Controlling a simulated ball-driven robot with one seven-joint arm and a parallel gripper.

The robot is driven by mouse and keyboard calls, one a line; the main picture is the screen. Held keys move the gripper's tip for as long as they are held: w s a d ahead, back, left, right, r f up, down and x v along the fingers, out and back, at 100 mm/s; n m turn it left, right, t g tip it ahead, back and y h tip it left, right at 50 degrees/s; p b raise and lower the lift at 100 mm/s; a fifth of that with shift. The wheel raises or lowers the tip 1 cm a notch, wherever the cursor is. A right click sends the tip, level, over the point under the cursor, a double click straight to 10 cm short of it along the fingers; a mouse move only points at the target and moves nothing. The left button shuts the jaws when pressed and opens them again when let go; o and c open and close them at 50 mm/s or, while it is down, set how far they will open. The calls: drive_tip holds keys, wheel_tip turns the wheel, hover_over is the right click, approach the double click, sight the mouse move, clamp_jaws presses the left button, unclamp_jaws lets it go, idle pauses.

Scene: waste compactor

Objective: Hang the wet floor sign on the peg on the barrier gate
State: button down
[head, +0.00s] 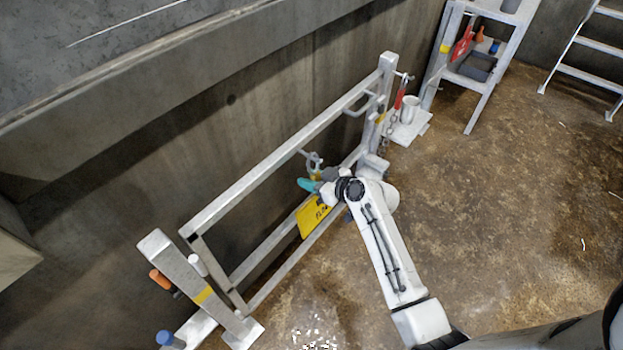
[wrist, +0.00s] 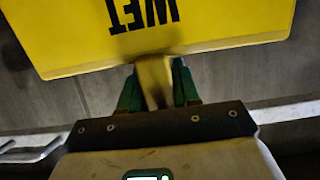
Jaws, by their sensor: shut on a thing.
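The yellow wet floor sign (head: 313,217) hangs below my gripper (head: 317,185) in front of the barrier gate (head: 262,172). In the wrist view the sign (wrist: 160,35) fills the top, with black "WET" lettering upside down. My gripper (wrist: 157,85) is shut on a yellow tab at the sign's edge, between its green fingers. A short peg (head: 302,152) juts from the gate's top rail, just above my gripper. A small grey ring (head: 314,160) shows close by the peg; I cannot tell whether they touch.
A concrete wall (head: 225,110) stands behind the gate. A post with orange and white handles (head: 190,275) is at the near end. A shelf with a mug (head: 410,108) and a chain are at the far end.

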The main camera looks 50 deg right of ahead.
drive_tip(key=c, duration=0.7)
unclamp_jaws()
drive_tip(key=shift+c, duration=0.2)
drive_tip(key=shift+s, duration=0.1)
drive_tip(key=v, duration=1)
drive_tip(key=shift+s, duration=0.25)
drive_tip(key=shift+r, duration=0.15)
drive_tip(key=s+a+f+g+y+p, duration=0.15)
drive_tip(key=s+a+g+p, duration=0.35)
drive_tip(key=s+a+g, duration=0.8)
drive_tip(key=s, duration=0.1)
drive_tip(key=s+a+r+h, duration=0.1)
drive_tip(key=s, duration=0.1)
drive_tip(key=s+a+r+h, duration=0.1)
drive_tip(key=shift+s+a+m+t, duration=0.15)
drive_tip(key=shift+s+m+t, duration=0.15)
drive_tip(key=shift+s+m, duration=0.1)
drive_tip(key=shift+w, duration=0.1)
